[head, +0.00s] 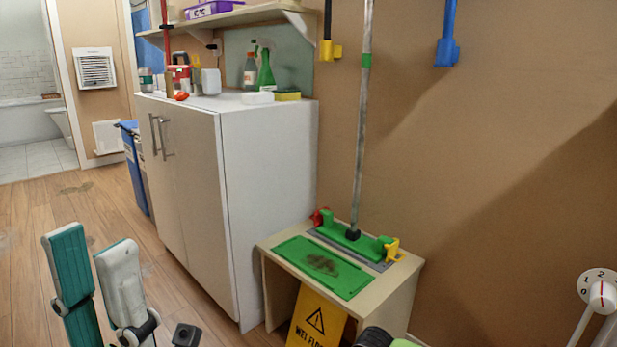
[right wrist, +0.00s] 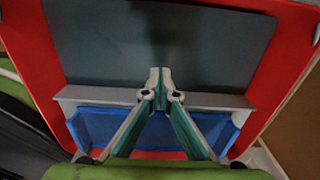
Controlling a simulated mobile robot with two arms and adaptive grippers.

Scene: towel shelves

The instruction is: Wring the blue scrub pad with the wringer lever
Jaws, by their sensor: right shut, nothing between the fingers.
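My left gripper (head: 92,246) is at the lower left of the head view, fingers apart with nothing between them. My right gripper (right wrist: 160,72) shows in the right wrist view, its fingertips together and empty. Behind its fingers is a blue flat piece (right wrist: 95,128), perhaps the scrub pad, partly hidden by them. It lies along a light grey bar (right wrist: 85,95) inside a red frame (right wrist: 25,40) with a dark grey panel (right wrist: 100,45). I cannot tell whether the fingers touch any of these. No wringer lever can be made out for certain.
A low table (head: 405,285) holds a green mat (head: 290,255) and a green mop head (head: 340,235) with an upright pole. A yellow wet-floor sign (head: 315,322) stands against it. A white cabinet (head: 265,190) carries bottles. A white dial (head: 600,295) is at right.

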